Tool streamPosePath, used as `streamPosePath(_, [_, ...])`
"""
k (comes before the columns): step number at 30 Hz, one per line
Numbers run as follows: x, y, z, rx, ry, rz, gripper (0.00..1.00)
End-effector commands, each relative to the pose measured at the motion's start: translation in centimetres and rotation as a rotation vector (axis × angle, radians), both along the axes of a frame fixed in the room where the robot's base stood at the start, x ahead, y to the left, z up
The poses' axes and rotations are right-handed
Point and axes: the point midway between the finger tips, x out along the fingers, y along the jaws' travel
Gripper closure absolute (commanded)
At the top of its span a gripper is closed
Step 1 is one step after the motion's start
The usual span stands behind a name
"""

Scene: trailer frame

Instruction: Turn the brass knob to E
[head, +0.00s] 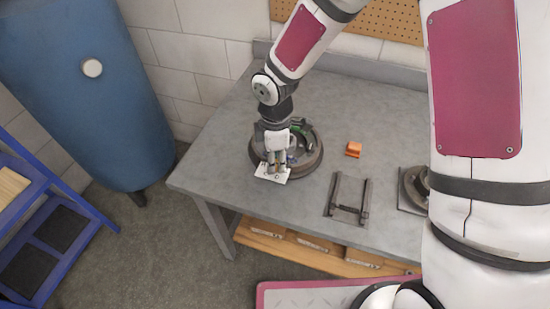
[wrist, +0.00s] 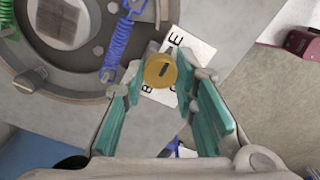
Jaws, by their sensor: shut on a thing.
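The round brass knob (wrist: 160,70) sits on a white plate (wrist: 190,48) with black letters. An E shows at the plate's upper part, a B to the lower left of the knob, and another letter, partly hidden, lower right. A short dark mark on the knob's face lies nearly level in the wrist view, not clearly lined up with the E. My gripper (wrist: 163,78) has its teal-padded fingers on both sides of the knob, shut on it. In the head view my gripper (head: 277,166) is down at the white plate (head: 266,174), and it hides the knob.
A round drum assembly (head: 312,163) with coloured springs lies right beside the plate on the grey bench (head: 220,160). An orange block (head: 353,149), a dark metal frame (head: 347,210) and another disc part (head: 409,195) lie to the right. The bench's left end is clear.

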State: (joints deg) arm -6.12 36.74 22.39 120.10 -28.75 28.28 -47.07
Motion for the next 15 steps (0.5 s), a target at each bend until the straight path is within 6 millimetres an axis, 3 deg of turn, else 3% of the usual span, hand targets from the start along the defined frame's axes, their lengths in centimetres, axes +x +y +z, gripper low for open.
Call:
streamPosePath(7, [0.03,-0.01,0.03,0.0,-0.001,-0.001,1.0])
streamPosePath(8, [0.03,-0.01,0.03,0.0,-0.001,-0.001,0.72])
streamPosePath(10, [0.03,-0.01,0.03,0.0,0.0,-0.002,0.56])
streamPosePath(15, [0.01,-0.01,0.01,0.0,0.0,-0.002,0.54])
